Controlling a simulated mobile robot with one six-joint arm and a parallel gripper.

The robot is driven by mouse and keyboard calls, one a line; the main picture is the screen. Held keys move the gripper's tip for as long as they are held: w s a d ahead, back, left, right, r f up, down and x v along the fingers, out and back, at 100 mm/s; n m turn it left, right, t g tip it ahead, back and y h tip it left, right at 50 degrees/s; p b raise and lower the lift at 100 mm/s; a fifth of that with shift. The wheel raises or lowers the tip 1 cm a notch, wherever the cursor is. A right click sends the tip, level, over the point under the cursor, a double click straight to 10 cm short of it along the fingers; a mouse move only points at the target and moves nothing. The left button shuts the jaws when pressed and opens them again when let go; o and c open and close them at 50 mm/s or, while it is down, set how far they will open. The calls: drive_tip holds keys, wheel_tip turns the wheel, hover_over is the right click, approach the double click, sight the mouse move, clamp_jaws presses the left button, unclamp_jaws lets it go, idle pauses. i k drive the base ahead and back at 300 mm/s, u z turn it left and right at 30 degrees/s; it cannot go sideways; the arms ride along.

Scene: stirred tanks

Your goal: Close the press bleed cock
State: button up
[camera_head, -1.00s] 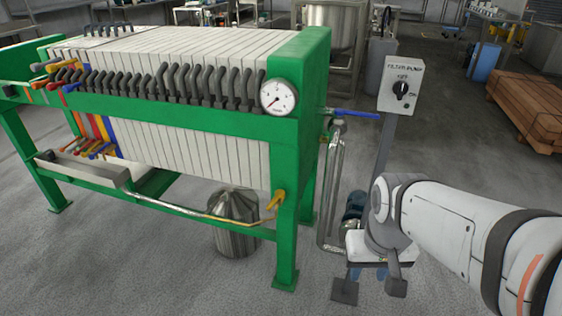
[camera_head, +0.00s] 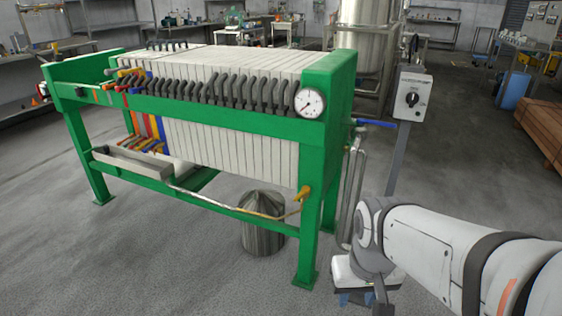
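The filter press has a green frame (camera_head: 340,95) and a stack of pale plates (camera_head: 225,145). A small yellow-handled cock (camera_head: 304,192) sits low on its near right leg, where a thin pipe joins; it looks like the bleed cock. Its exact handle angle is too small to tell. A round gauge (camera_head: 309,102) is above it, its needle toward the lower left. My gripper (camera_head: 381,298) is at the bottom edge, right of and below the cock in the picture, and apart from it. The frame edge cuts it off, so its opening is unclear.
A blue-handled valve (camera_head: 375,123) sticks out right of the press. The filter pump switch box (camera_head: 410,93) stands on a post beside it. The floor (camera_head: 170,265) in front of the press is clear.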

sight(300, 195)
drive_tip(key=u, duration=0.1)
drive_tip(key=i, duration=1)
drive_tip(key=u, duration=0.05)
